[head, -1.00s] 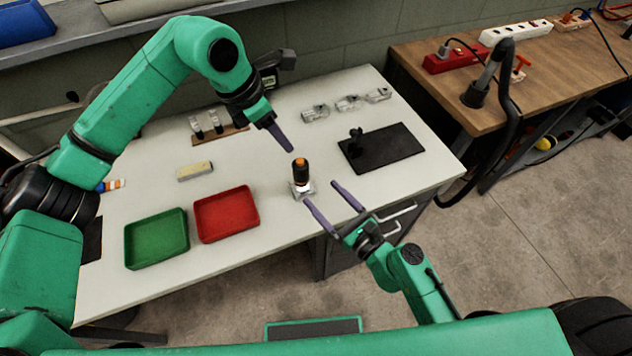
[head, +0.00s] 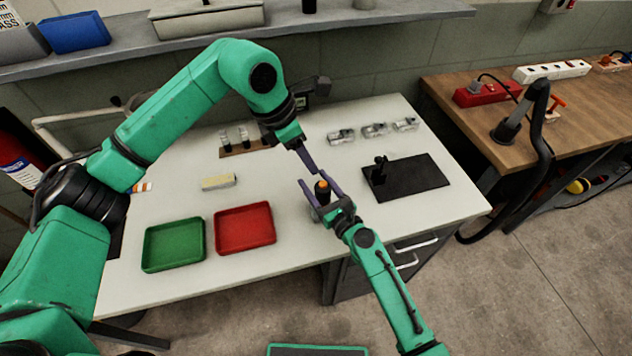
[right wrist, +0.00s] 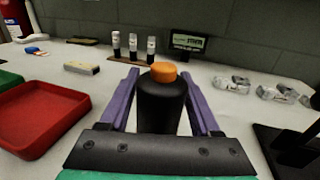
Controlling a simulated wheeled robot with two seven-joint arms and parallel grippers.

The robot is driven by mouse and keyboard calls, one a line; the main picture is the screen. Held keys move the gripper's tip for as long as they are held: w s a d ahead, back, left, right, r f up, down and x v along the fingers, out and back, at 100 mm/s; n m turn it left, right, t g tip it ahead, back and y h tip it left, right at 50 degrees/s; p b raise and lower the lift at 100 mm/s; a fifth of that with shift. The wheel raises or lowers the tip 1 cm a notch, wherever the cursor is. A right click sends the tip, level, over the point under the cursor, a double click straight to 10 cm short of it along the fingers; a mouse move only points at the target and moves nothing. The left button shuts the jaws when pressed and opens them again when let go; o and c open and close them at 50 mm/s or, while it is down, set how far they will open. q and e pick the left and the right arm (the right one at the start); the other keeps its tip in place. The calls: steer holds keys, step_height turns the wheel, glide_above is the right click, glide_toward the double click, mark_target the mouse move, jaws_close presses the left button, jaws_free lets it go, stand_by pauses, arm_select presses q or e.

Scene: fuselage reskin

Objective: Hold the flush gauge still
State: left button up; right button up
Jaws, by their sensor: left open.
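The flush gauge, as I take it, is an upright black cylinder with an orange cap (head: 322,187) near the front edge of the white table. It also shows in the right wrist view (right wrist: 162,100). My right gripper (head: 318,184) has one finger on either side of the gauge. In the right wrist view its purple fingers (right wrist: 160,98) flank the black body, with a gap visible on the right side. My left gripper (head: 308,160) is open and empty, pointing down just behind the gauge's top. The gauge's foot is mostly hidden by the right gripper.
A red tray (head: 245,249) and a green tray (head: 174,266) lie to the left. A black mat (head: 420,185) with a small black device (head: 379,170) lies to the right. Clear parts (head: 374,130) and a rack of vials (head: 247,149) stand at the back.

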jaws_close()
arm_select(q)
jaws_close()
stand_by(1.4)
